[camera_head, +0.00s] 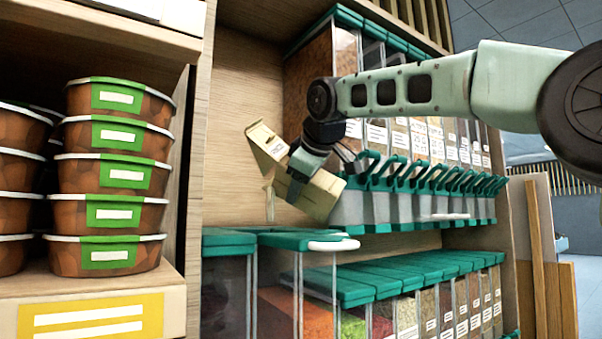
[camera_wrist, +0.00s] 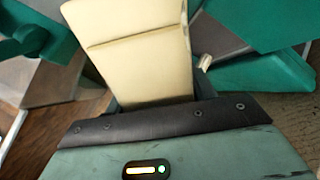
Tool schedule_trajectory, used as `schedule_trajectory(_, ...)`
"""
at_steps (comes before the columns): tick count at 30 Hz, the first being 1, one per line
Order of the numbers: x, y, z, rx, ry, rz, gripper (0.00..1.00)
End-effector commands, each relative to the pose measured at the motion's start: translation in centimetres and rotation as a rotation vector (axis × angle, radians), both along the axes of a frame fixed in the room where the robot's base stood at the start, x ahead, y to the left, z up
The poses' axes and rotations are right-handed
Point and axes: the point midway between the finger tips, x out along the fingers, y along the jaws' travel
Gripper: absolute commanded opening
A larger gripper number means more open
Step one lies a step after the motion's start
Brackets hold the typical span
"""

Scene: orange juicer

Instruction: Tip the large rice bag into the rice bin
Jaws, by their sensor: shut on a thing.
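A beige bag (camera_head: 318,196), which I take for the large rice bag, is tilted in front of the shelf's back panel. Its flapped end (camera_head: 266,143) points to the upper left. My gripper (camera_head: 312,163) is shut on it; the fingertips are largely hidden. In the wrist view the bag (camera_wrist: 140,52) rises pale from the dark gripper edge. A thin pale streak (camera_head: 269,204) drops below the bag's left end; it may be falling grain. Below are clear bins with green lids (camera_head: 292,240); which is the rice bin I cannot tell.
Grey dispensers with green tops (camera_head: 405,205) line the shelf just right of the bag. Tall clear grain containers (camera_head: 335,62) stand behind. Stacked brown tubs (camera_head: 108,185) fill the left shelf, beyond a wooden upright (camera_head: 205,130). Lower bins (camera_head: 410,310) hold coloured grains.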

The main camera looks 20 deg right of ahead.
Motion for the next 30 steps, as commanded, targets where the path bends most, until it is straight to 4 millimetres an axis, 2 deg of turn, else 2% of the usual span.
schedule_trajectory(5, 0.0, 0.1, 0.0, -0.066, 0.036, 0.003, 0.18)
schedule_trajectory(30, 0.4, 0.8, -2.7, -0.372, 0.211, 0.005, 0.18)
